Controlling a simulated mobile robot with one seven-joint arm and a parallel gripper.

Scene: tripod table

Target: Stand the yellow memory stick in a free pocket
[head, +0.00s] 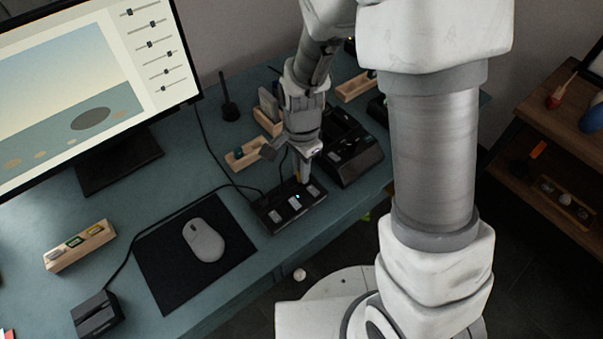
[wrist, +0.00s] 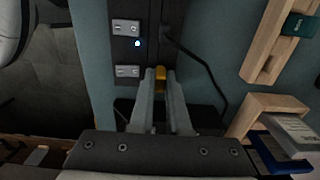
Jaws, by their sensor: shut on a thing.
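The yellow memory stick (wrist: 160,73) shows as a small yellow end between my fingertips in the wrist view. My gripper (wrist: 160,88) is shut on it, pointing down over the black hub (wrist: 146,12). The rest of the stick is hidden by the fingers, and I cannot tell whether it touches the hub. In the head view my gripper (head: 304,176) is over the hub (head: 277,219), which has several pale metal pieces on top and a small blue light. A wooden holder (head: 240,165) with a dark green piece in it stands behind the hub.
Another wooden holder (head: 62,262) with several coloured pieces is at left. A mouse (head: 205,241) lies on a black mat (head: 160,268). A black device (head: 352,163) stands close right of the hub. A cable (wrist: 207,70) runs beside my gripper. A monitor (head: 90,80) stands behind.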

